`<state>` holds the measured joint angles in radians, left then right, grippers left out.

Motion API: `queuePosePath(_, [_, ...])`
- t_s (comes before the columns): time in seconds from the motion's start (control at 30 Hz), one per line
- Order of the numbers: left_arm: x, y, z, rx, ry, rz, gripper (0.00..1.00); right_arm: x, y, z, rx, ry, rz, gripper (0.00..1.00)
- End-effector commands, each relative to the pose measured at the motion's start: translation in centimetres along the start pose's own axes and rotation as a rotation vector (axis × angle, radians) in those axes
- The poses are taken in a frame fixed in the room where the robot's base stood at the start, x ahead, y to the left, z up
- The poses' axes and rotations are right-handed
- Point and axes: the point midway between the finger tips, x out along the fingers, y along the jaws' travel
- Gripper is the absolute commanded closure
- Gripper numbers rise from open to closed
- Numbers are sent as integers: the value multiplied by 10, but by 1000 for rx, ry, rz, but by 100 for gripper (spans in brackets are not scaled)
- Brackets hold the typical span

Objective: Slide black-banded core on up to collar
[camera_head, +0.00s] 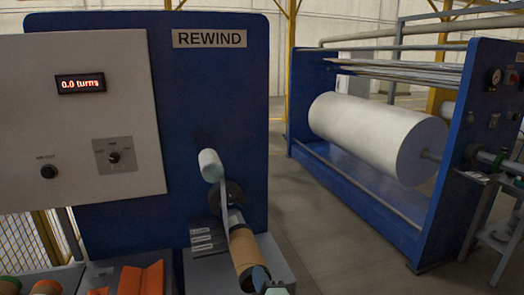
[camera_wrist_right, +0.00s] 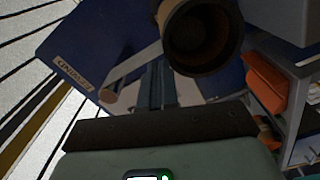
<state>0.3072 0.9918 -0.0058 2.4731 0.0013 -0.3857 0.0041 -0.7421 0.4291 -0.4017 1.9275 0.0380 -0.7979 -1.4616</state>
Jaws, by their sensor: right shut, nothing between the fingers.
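The brown cardboard core (camera_head: 243,247) sits around the rewind shaft, pointing toward me, with a dark band at its near end. In the right wrist view the core's open near end (camera_wrist_right: 201,36) faces me at the top. My right gripper (camera_head: 272,288) is shut and empty, just below and right of the core's near end; its fingers also show in the wrist view (camera_wrist_right: 158,88). My left gripper is out of view.
A white roller (camera_head: 210,165) juts out above the collar, with a pale strip running down. Orange cradles (camera_head: 142,278) and green-marked cores (camera_head: 45,287) stand at lower left. The blue rewind panel (camera_head: 210,100) rises behind. A large white roll (camera_head: 370,135) is at right.

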Motion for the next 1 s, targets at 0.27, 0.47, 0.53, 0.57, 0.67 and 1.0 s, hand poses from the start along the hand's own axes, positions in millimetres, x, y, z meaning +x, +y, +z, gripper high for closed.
queuePosePath(0.27, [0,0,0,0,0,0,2,7,0,0,-1,0,0,100])
queuePosePath(0.47, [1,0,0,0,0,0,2,12,0,0,0,0,-1,100])
queuePosePath(0.53, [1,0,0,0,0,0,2,12,-1,0,0,0,-2,100])
queuePosePath(0.57, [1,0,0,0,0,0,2,12,-1,0,0,0,-2,100])
queuePosePath(0.67, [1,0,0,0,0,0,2,12,-1,0,0,0,-2,100])
queuePosePath(1.0, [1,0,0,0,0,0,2,16,-1,0,0,0,-1,100])
